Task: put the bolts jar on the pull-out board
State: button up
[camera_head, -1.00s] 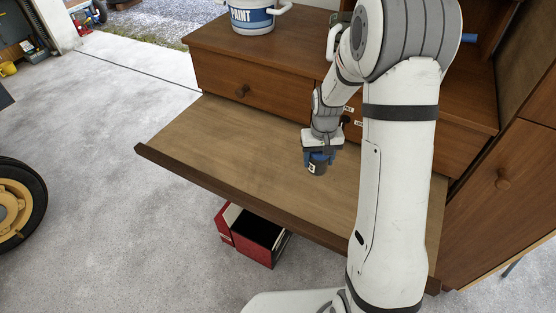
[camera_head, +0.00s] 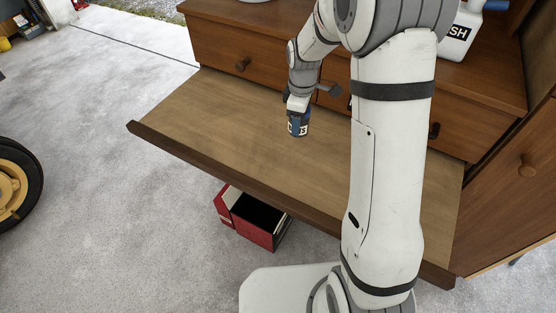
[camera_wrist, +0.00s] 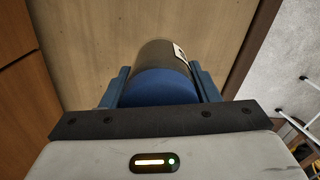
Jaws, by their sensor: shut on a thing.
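The bolts jar (camera_head: 300,126) is a small dark jar with a pale label, held upright or nearly so in my gripper (camera_head: 298,112). In the wrist view the jar (camera_wrist: 165,55) has a blue lid (camera_wrist: 160,86) and sits between the two blue fingers of my gripper (camera_wrist: 160,88). The pull-out board (camera_head: 220,130) is a wide wooden surface with a dark front lip. The jar is over the board's back middle part, close to its surface; I cannot tell whether it touches.
The board is bare to the left of the jar. A white bottle (camera_head: 463,32) stands on the cabinet top. A red open box (camera_head: 252,218) is on the floor under the board's front edge.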

jog(key=a+n+b, duration=0.3)
jog(key=a+n, duration=0.1)
jog(key=n, duration=0.4)
jog(key=n+b, duration=0.2)
jog(key=n, duration=0.6)
send_over(274, 152)
notch_tip(274, 152, down, 9)
jog(key=shift+s+f, duration=0.1)
jog(key=o, duration=1.2)
jog(key=shift+f, duration=0.1)
